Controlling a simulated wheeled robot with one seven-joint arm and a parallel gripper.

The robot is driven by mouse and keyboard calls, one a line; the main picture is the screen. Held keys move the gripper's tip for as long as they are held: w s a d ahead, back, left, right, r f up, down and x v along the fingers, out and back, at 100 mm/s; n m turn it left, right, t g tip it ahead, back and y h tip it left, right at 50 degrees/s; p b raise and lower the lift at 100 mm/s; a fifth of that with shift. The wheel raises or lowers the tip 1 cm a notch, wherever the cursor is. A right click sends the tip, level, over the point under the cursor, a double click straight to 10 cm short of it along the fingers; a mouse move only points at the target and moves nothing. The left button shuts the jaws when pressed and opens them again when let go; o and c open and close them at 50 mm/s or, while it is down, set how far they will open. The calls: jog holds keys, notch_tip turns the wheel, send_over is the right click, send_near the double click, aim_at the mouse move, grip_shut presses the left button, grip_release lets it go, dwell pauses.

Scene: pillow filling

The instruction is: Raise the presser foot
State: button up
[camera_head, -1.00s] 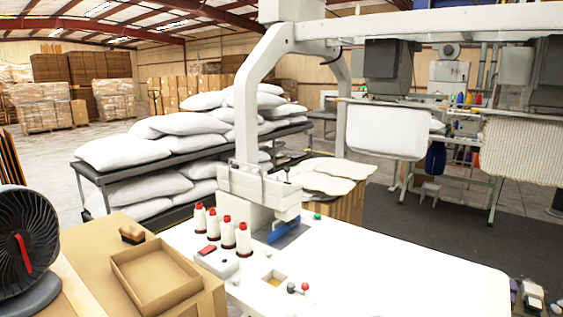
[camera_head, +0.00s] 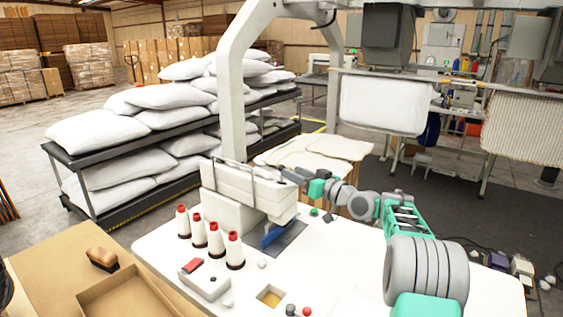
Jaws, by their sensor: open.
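The white sewing machine head (camera_head: 250,190) stands on the white worktable (camera_head: 345,255). A blue part (camera_head: 270,237) sits under its right end, at the grey needle plate (camera_head: 290,236). The presser foot and its lever are too small or hidden to make out. My arm reaches in from the lower right, grey and green. My gripper (camera_head: 290,174) is open at the upper right end of the machine head, on its far side. I cannot tell whether its fingers touch the head.
Several thread cones (camera_head: 215,240) with red tops stand left of the head. A small control box (camera_head: 205,282) lies in front of them. A cardboard tray (camera_head: 125,298) and a brush (camera_head: 103,258) are at the lower left. Racks of white pillows (camera_head: 120,130) stand behind. The table's front right is mostly clear.

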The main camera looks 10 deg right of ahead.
aim_at(282, 167)
jog(key=p+x, duration=0.2)
jog(key=x, duration=0.4)
jog(key=shift+a, duration=0.2)
jog(key=shift+c, duration=0.5)
grip_shut()
